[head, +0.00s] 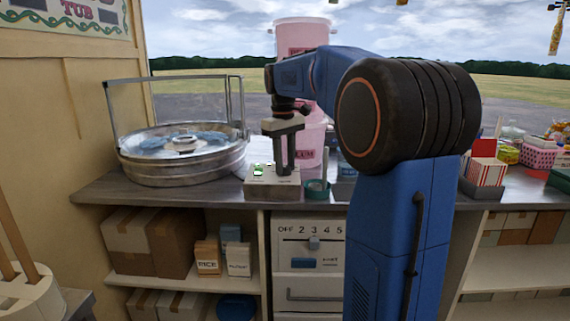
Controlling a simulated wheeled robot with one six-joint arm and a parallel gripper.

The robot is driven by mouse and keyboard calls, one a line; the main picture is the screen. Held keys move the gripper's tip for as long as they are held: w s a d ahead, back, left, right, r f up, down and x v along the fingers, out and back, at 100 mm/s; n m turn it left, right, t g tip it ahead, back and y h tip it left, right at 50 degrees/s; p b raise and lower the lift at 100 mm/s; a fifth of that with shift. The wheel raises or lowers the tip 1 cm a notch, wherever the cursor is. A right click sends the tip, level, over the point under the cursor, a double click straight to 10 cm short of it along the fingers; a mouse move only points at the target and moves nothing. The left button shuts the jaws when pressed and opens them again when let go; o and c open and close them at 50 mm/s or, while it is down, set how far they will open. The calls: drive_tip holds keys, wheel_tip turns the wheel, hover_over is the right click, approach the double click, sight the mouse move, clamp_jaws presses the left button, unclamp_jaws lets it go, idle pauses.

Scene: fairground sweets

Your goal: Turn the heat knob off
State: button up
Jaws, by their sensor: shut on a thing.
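A small beige control box (264,187) stands on the counter beside the candy-floss machine (183,158). Green-lit switches (262,169) show on its left part. My gripper (287,172) points straight down onto the right part of the box top, its fingers closed at the surface. The heat knob is hidden by the fingers, so its setting cannot be read; the gripper appears shut on it. The machine has a wide metal bowl and a clear upright guard.
Pink tubs (302,35) are stacked behind my gripper. A teal roll (317,189) sits close to the right of the box. Below the counter (110,187) are cardboard boxes (175,240) and a white unit (310,250) marked OFF to 5. Striped cartons (487,171) stand far right.

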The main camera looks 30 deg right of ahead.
drive_tip(key=shift+n, duration=1.5)
drive_tip(key=o, duration=1)
drive_tip(key=shift+o, duration=0.2)
wheel_tip(320, 180, up, 18)
drive_tip(key=shift+s+a+f, duration=0.2)
drive_tip(key=shift+a+f, duration=0.05)
drive_tip(key=shift+a, duration=0.1)
